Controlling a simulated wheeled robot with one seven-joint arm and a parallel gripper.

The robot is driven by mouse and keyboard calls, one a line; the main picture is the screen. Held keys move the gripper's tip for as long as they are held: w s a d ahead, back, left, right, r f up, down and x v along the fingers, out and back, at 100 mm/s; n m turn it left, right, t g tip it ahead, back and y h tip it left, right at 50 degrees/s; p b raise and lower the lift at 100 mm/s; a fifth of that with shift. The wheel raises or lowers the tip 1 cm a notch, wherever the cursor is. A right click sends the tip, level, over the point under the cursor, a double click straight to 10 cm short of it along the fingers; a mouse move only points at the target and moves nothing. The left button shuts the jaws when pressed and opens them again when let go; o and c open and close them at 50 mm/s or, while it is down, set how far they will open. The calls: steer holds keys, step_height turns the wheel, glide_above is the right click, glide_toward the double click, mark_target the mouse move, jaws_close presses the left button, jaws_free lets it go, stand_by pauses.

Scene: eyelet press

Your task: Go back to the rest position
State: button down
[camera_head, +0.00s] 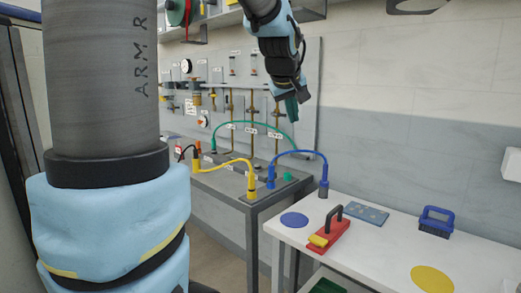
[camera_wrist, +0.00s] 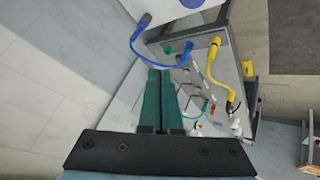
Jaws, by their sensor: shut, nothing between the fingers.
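My gripper (camera_head: 291,108) hangs in the air in front of the wall panel, at the upper middle of the head view. Its green fingers also show in the wrist view (camera_wrist: 161,78), where they lie side by side, shut and empty. The fingers point down and touch nothing that I can see. My blue-sleeved arm rises from the gripper to the top edge of the head view.
A grey bench (camera_head: 262,198) carries yellow (camera_head: 226,164), blue (camera_head: 298,154) and green cables. A white table (camera_head: 379,242) at right holds a red press tool (camera_head: 329,232), a blue brush (camera_head: 436,222) and a blue plate (camera_head: 366,214). The wall panel (camera_head: 313,80) stands behind.

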steer(key=s+a+f+m+g+y, duration=0.1)
steer(key=s+a+f+g, duration=0.1)
steer(key=s+a+f, duration=0.3)
steer(key=s+a+f+m+g, duration=0.1)
steer(key=s+a+f, duration=0.4)
steer(key=f, duration=0.6)
steer(key=s+a+f+m+g+y, duration=0.1)
steer(key=s+a+f+g, duration=0.2)
steer(key=s+a+f, duration=0.2)
steer(key=s+f, duration=0.3)
steer(key=shift+s+a+f+m+y, duration=0.15)
steer(key=shift+s+m+y, duration=0.05)
steer(key=shift+m+y, duration=0.1)
